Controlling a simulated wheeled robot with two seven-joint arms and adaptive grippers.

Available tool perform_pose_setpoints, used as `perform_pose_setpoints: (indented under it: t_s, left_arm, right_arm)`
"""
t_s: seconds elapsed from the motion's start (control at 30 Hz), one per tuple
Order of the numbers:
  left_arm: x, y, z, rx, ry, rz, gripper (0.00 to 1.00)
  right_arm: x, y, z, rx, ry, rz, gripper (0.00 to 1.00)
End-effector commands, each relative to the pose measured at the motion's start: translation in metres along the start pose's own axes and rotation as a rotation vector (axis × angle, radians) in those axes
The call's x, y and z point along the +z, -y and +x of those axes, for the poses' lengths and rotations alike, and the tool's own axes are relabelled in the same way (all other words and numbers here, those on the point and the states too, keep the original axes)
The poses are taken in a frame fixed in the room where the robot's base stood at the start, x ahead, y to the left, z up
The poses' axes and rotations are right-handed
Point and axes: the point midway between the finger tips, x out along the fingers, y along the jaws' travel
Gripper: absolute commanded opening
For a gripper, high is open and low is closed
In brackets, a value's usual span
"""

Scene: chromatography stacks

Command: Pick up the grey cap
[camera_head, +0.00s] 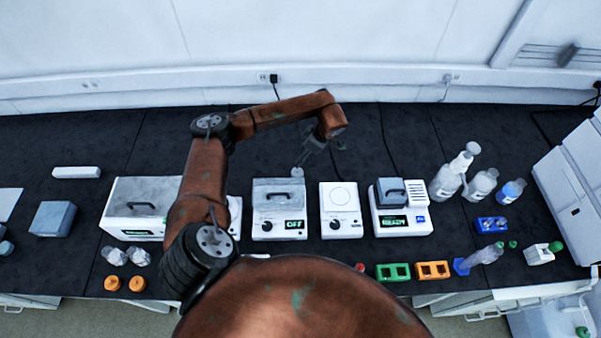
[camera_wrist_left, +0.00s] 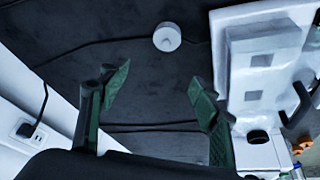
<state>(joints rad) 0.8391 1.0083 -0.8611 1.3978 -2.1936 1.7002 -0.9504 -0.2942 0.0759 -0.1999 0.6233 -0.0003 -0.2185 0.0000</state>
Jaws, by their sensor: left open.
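The grey cap (camera_head: 297,172) is a small, pale round piece on the black bench, just behind the heater marked OFF. It also shows in the left wrist view as a short light disc (camera_wrist_left: 167,38) with a small dark mark on top. My left gripper (camera_head: 325,147) is above the bench, behind and to the right of the cap. In the wrist view its green-padded fingers (camera_wrist_left: 160,84) are spread apart with nothing between them. The cap lies beyond the fingertips, apart from them. My right gripper is not in view.
The OFF heater (camera_head: 280,225) stands right in front of the cap. A white stirrer (camera_head: 341,212) and another heater (camera_head: 400,222) are to its right. Cables run over the bench near the gripper. Bottles (camera_head: 480,185) stand further right. The bench behind the heaters is mostly clear.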

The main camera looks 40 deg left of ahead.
Motion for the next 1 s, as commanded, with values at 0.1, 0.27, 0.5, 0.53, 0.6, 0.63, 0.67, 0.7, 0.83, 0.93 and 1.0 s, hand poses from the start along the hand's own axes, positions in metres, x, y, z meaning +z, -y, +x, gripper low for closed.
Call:
perform_pose_setpoints:
  t_s: [0.1, 0.27, 0.5, 0.53, 0.6, 0.63, 0.67, 0.7, 0.83, 0.93, 1.0]
  left_arm:
    - [0.009, 0.000, 0.020, -0.005, -0.001, 0.003, 0.58]
    - [0.015, 0.001, 0.037, -0.009, -0.001, 0.004, 0.58]
    - [0.019, 0.002, 0.055, -0.014, -0.002, 0.003, 0.58]
    - [0.019, 0.003, 0.057, -0.015, -0.002, 0.003, 0.58]
    - [0.020, 0.003, 0.064, -0.016, -0.001, 0.003, 0.58]
    - [0.020, 0.004, 0.067, -0.016, -0.001, 0.003, 0.58]
    - [0.020, 0.004, 0.070, -0.015, -0.001, 0.003, 0.58]
    - [0.020, 0.003, 0.073, -0.014, -0.001, 0.003, 0.58]
    - [0.021, 0.006, 0.082, -0.015, -0.001, 0.004, 0.58]
    - [0.024, 0.009, 0.095, -0.016, -0.001, 0.004, 0.58]
    - [0.027, 0.012, 0.105, -0.016, 0.000, 0.004, 0.58]
  right_arm:
    - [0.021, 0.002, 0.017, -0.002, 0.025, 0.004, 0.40]
    - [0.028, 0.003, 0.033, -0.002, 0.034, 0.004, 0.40]
    - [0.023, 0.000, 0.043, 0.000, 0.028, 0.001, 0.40]
    - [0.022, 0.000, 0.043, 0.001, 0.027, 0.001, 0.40]
    - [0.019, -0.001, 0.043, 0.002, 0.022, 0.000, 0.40]
    - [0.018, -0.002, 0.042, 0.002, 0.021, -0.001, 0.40]
    - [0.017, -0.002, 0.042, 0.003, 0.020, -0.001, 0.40]
    - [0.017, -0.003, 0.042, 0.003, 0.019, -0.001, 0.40]
    - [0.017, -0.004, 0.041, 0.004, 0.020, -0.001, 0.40]
    - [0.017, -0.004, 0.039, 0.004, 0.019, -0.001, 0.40]
    - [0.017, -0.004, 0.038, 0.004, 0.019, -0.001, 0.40]
